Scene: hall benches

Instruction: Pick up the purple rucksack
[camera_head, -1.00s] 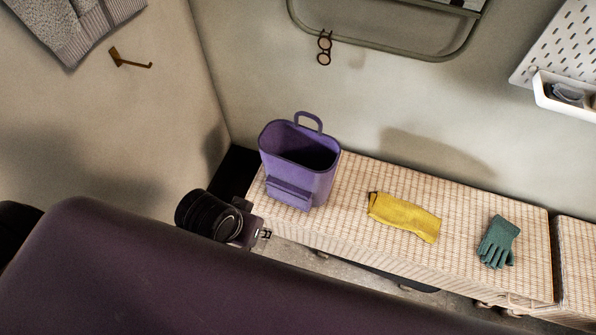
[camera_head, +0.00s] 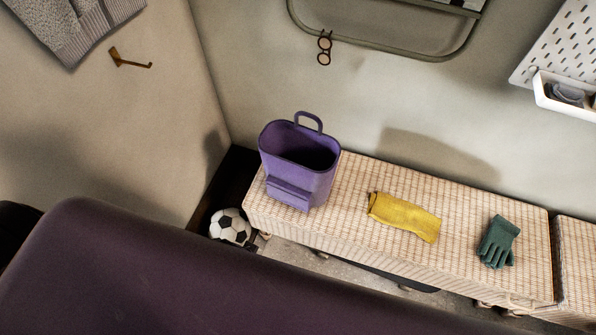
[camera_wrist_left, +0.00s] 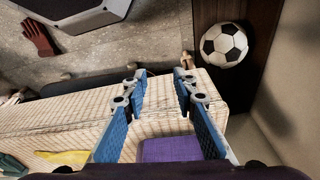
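The purple rucksack (camera_head: 318,185) stands upright and open-topped on the left end of a woven bench (camera_head: 362,180), with a loop handle at its back rim and a front pocket. In the left wrist view, a purple part of the rucksack (camera_wrist_left: 168,149) shows low between the fingers of my left gripper (camera_wrist_left: 160,80). The blue-padded fingers are spread open and hold nothing; I cannot tell whether they touch the rucksack. In the head view my left gripper is mostly hidden behind my own dark purple body. My right gripper is not in view.
A yellow cloth (camera_head: 404,216) and a green glove (camera_head: 498,242) lie right of the rucksack on the bench. A soccer ball (camera_head: 230,226) sits on the floor at the bench's left end. A red glove (camera_wrist_left: 40,40) lies on the floor. Walls stand close behind and left.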

